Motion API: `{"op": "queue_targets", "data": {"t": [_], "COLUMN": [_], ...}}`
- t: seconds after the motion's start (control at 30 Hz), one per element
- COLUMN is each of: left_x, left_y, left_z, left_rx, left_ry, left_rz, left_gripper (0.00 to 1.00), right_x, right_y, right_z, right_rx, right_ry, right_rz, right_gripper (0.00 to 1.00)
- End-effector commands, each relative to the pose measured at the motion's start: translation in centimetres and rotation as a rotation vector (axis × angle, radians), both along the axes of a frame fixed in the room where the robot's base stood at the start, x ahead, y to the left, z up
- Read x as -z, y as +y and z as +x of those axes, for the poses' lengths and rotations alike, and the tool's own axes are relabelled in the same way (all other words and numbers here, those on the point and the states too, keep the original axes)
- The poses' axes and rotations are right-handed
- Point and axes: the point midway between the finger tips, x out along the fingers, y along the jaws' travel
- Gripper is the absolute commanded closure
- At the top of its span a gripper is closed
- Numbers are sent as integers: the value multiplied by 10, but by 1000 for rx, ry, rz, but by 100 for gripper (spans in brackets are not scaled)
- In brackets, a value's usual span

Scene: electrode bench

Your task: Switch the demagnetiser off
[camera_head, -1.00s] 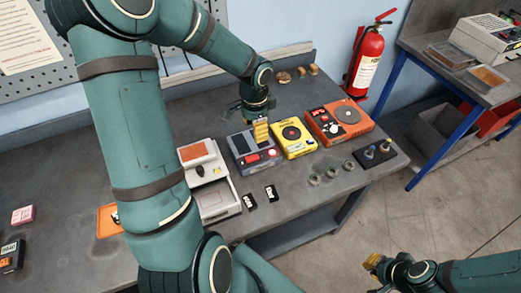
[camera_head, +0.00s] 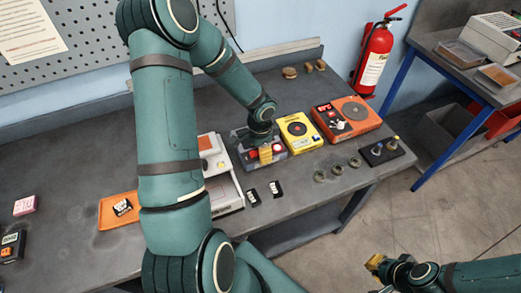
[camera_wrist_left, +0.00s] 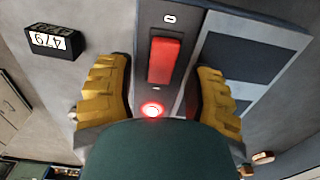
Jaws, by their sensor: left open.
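A grey box with dark panels on its top, seemingly the demagnetiser (camera_head: 238,136), sits on the bench left of the yellow device. In the left wrist view it shows a red rocker switch (camera_wrist_left: 163,61) and a round red lamp (camera_wrist_left: 152,110) that glows. My left gripper (camera_head: 264,154) is over the front of this box, pointing down. Its yellow fingers are open, one on either side of the switch, with nothing held. Contact cannot be told. My right gripper (camera_head: 375,262) is low at the bottom right, away from the bench; its opening is unclear.
A yellow device (camera_head: 299,130) and an orange device (camera_head: 347,119) stand to the right. A white drawer unit (camera_head: 222,180) stands left, partly behind my left arm. Small black labelled blocks (camera_head: 275,188), several rings (camera_head: 337,169) and a black stand (camera_head: 381,151) lie near the front edge.

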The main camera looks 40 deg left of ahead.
Motion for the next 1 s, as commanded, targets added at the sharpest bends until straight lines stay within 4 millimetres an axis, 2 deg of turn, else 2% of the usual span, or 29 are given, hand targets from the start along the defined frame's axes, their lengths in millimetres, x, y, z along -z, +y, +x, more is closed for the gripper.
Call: {"op": "queue_targets", "data": {"t": [0.17,0.3,0.33,0.67,0.87,1.0], "left_x": [0,0,0,0,-1,-3], "left_y": [0,0,0,0,1,2], "left_z": [0,0,0,-1,-3,-5], "left_rx": [0,0,0,-1,-3,-4], "left_ry": [0,0,0,-6,-103,-186], "left_rz": [0,0,0,-5,-56,-102], "left_gripper": [48,97,100,100,100,100], "right_x": [0,0,0,1,4,-3], "right_y": [0,0,0,0,0,0], "right_z": [0,0,0,0,0,0], "right_rx": [0,0,0,0,0,0], "right_ry": [0,0,0,0,1,0], "right_rz": [0,0,0,0,-1,0], "right_gripper": [100,100,100,100,100,100]}}
